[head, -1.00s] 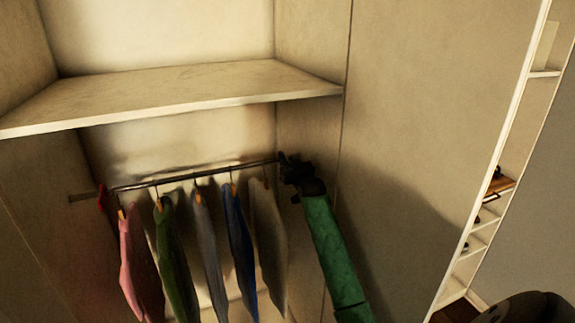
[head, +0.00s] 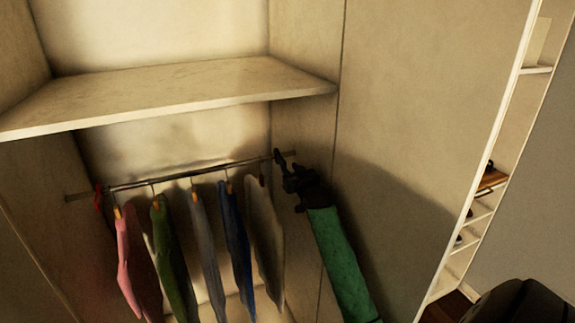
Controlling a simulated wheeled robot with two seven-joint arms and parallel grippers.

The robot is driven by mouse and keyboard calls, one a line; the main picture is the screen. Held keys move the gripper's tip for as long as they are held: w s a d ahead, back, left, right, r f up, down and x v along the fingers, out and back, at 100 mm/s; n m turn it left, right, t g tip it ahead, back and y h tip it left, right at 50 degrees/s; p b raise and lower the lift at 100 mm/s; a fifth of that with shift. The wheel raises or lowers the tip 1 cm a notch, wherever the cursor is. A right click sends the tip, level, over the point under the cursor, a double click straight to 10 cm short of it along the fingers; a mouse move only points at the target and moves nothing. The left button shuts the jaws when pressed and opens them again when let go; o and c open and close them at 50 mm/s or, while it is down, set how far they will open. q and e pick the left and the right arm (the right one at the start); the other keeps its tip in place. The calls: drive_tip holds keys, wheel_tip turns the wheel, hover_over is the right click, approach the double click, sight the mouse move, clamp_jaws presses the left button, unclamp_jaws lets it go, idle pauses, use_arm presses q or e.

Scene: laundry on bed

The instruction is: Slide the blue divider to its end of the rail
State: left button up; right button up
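The metal rail (head: 200,172) runs across the wardrobe under the shelf. A red divider (head: 99,198) sits near its left end. I cannot make out a blue divider; my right gripper covers part of the rail near its right end. My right gripper (head: 281,168) is black, on a green-sleeved arm from the lower right. Its tip is at the rail, just short of the right end. Whether its fingers are open or shut on something is too dark to tell. My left gripper is out of view.
Several garments hang from the rail: pink (head: 135,265), green (head: 172,260), grey (head: 207,245), blue (head: 236,245) and beige (head: 265,235). The beige one hangs close beside my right gripper. A wooden shelf (head: 180,92) lies above. The wardrobe's side wall (head: 420,130) stands to the right.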

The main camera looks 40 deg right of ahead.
drive_tip(key=shift+s, duration=0.3)
drive_tip(key=shift+c, duration=0.4)
